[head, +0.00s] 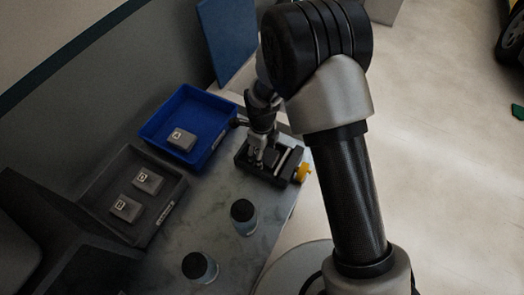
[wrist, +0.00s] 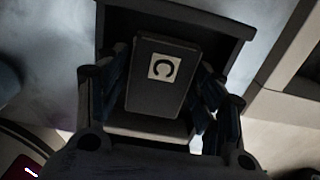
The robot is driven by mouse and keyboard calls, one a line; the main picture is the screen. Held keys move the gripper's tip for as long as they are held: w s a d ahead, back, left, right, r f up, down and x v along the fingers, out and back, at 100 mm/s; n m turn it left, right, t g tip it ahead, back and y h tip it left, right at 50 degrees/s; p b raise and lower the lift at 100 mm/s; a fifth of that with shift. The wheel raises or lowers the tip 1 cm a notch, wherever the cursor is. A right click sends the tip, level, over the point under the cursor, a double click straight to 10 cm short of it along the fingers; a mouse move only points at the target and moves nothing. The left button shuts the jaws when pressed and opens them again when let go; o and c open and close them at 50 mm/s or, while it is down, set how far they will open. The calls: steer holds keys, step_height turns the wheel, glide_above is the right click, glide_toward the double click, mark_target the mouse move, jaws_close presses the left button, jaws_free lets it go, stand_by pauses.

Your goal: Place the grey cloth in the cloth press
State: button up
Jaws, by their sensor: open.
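The wrist view does not clearly show whether the fingers touch the cloth.
A blue tray (head: 157,123) left of the press holds one labelled grey block (head: 182,139). A dark tray (head: 166,215) nearer holds two more (head: 148,181) (head: 126,208). Two dark-lidded jars (head: 243,216) (head: 199,267) stand in front. Bare table (head: 222,182) lies between trays and press.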

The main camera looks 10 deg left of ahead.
steer(key=s+d+r+n+t+p, duration=0.1)
steer(key=d+r+n+p, duration=0.15)
steer(key=r, duration=0.95)
steer(key=d+r+n+p, duration=0.1)
steer(key=d+r+n, duration=0.25)
steer(key=r, duration=0.85)
steer(key=s+d+r+n+t, duration=0.1)
steer(key=s+d+r+n, duration=0.5)
steer(key=s+d+n, duration=0.1)
steer(key=s+d+r+n+t, duration=0.2)
steer(key=s+d+r+n, duration=0.5)
steer(key=s, duration=0.5)
steer(key=shift+d+n+t, duration=0.3)
steer(key=shift+d+n, duration=0.4)
steer(key=shift+n, duration=0.2)
steer(key=shift+r, duration=0.1)
